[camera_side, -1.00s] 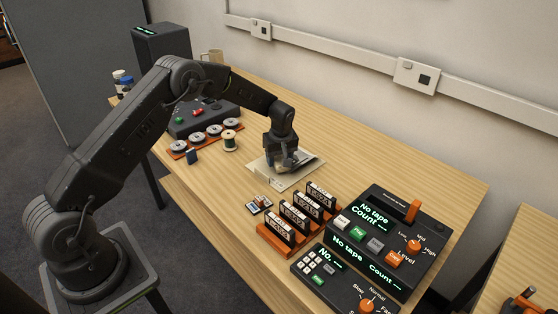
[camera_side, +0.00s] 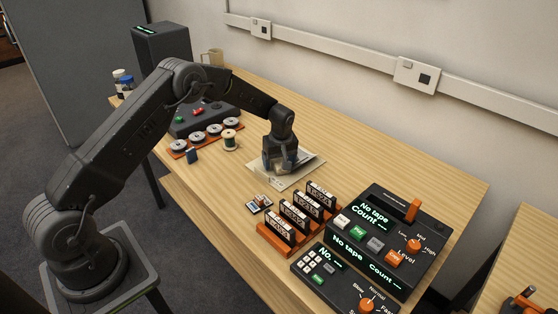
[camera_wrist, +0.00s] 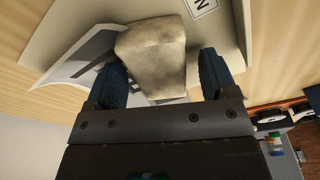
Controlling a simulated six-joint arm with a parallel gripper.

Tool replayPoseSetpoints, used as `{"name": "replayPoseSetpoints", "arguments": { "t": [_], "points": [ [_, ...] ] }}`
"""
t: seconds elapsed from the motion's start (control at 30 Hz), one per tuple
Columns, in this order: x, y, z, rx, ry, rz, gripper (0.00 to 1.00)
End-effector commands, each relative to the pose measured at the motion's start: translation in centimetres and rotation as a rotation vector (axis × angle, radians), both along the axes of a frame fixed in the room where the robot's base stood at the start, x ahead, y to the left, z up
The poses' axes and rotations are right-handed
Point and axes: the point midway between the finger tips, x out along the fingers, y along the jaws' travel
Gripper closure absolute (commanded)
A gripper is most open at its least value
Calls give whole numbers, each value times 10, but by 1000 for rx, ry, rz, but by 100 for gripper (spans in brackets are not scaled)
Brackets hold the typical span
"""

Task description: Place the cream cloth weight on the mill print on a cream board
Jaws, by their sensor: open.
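The cream cloth weight (camera_wrist: 152,55) shows large in the wrist view, a rounded block between the two dark blue fingers. My gripper (camera_wrist: 165,80) is open around it, with a small gap visible at the right finger. The mill print (camera_wrist: 92,62), a grey and white sheet, lies partly under the weight and curls at its left edge. The cream board (camera_wrist: 60,22) lies beneath the print. In the side view my gripper (camera_side: 280,168) is low over the board (camera_side: 312,163) and hides most of the weight and print.
An orange rack (camera_side: 268,236) of upright tapes and a black control console (camera_side: 385,235) stand right of the board.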

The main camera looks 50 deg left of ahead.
Motion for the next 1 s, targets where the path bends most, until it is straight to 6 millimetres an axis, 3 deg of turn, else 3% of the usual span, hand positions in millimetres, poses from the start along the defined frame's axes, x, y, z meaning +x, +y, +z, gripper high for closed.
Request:
{"name": "replayPoseSetpoints", "arguments": {
  "t": [0.17,0.6,1.0],
  "points": [
    [0,-2,20,0,-4,-1,21],
    [-5,-14,104,0,-3,0,21],
    [-10,-19,130,-1,-7,-18,21]
  ]
}}
